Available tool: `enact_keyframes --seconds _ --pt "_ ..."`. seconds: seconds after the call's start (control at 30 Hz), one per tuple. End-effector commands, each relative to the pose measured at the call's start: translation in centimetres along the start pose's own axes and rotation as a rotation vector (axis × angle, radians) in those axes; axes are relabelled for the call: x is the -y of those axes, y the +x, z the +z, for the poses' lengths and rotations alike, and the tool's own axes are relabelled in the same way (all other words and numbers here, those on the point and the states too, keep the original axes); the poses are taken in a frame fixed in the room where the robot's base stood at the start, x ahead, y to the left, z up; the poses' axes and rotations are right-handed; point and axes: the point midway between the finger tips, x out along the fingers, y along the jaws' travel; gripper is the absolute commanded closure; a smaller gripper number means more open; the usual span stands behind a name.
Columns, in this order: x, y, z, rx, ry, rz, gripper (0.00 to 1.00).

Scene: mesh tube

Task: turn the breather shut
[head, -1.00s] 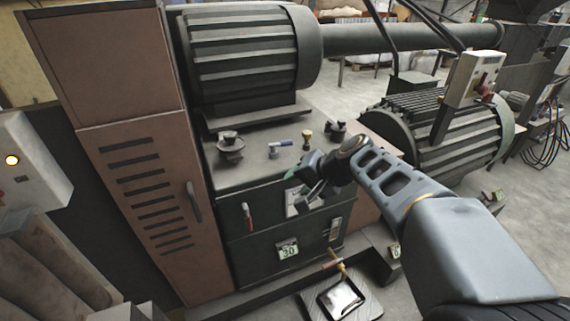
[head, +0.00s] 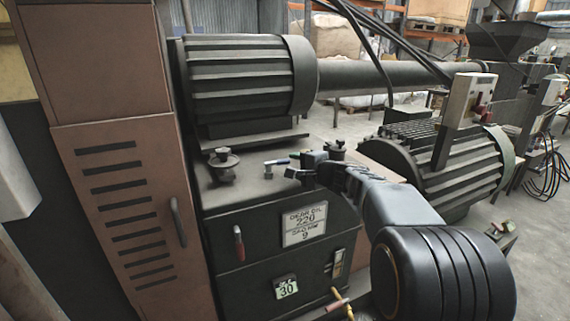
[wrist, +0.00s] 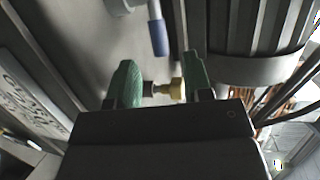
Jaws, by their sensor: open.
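A small brass fitting on a dark stem (wrist: 174,88), which looks like the breather, shows in the wrist view. It stands on top of the dark gearbox (head: 238,196). My gripper (wrist: 160,84) is open, with its green fingertips on either side of the fitting. The right fingertip is very near the brass end, and I cannot tell whether they touch. In the head view my gripper (head: 301,167) is low over the gearbox top and hides the fitting.
A blue-handled lever valve (head: 276,162) stands just left of my gripper; its handle (wrist: 158,36) shows ahead in the wrist view. Two dark knobbed caps (head: 223,163) (head: 337,149) flank the area. A ribbed motor (head: 245,80) sits behind, another (head: 440,160) at right.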

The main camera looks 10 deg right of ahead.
Motion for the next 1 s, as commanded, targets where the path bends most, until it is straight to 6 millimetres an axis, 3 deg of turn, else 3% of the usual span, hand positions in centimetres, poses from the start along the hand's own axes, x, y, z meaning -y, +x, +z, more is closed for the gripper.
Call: enact_keyframes --seconds 0.2,0.4,0.83,1.0 --pt "-0.1 3.5 0.1 0.001 0.0 0.001 0.54" --pt "-0.1 5.3 0.0 0.0 0.0 0.001 0.54" --pt "0.0 5.8 0.0 0.0 -0.001 0.001 0.54" --pt "0.0 5.8 0.0 0.0 -0.001 0.001 0.7"
